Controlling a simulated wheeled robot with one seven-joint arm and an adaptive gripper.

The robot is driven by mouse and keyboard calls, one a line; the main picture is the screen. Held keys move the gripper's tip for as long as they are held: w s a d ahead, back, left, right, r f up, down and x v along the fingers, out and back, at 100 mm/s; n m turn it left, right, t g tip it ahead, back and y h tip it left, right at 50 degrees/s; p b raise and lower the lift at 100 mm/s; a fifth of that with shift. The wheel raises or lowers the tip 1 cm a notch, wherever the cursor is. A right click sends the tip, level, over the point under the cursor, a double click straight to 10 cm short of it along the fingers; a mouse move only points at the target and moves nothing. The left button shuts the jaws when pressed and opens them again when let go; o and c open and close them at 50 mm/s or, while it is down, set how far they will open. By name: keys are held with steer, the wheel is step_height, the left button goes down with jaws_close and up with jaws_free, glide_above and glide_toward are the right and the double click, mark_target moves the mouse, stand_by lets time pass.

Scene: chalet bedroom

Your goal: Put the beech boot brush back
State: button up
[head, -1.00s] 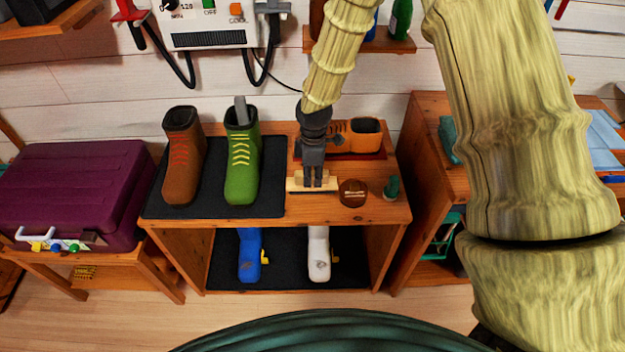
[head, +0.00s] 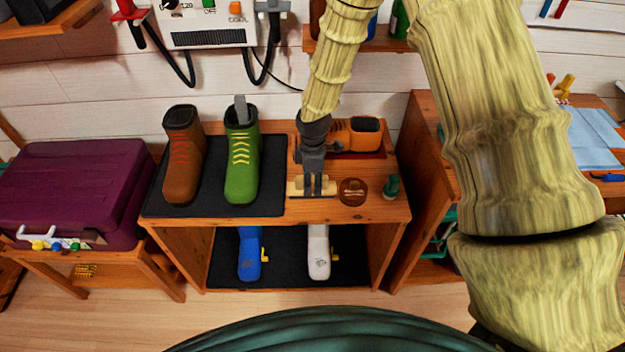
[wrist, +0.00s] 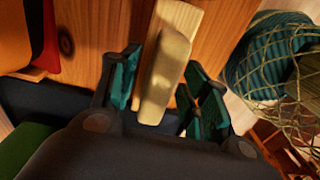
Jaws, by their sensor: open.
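The pale beech boot brush (head: 297,188) lies on the wooden top of the boot bench, just right of the black mat. My gripper (head: 315,184) points down over it, its fingers in front of part of the brush. In the wrist view the brush (wrist: 166,72) shows as a pale block between the teal-padded fingers of my gripper (wrist: 160,85). The fingers are open, one on each side of the brush, with a visible gap on the right side. Whether the left finger touches it I cannot tell.
On the bench top (head: 330,215), a round brown tin (head: 353,192) and a small green item (head: 392,187) stand close right of the brush. An orange boot (head: 355,133) lies behind. Brown (head: 183,155) and green (head: 241,160) boots stand on the black mat (head: 267,185).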

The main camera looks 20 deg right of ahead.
mark_target(313, 177)
step_height(313, 177, up, 12)
steer(key=b, duration=0.1)
steer(key=shift+r, duration=0.15)
stand_by(0.6)
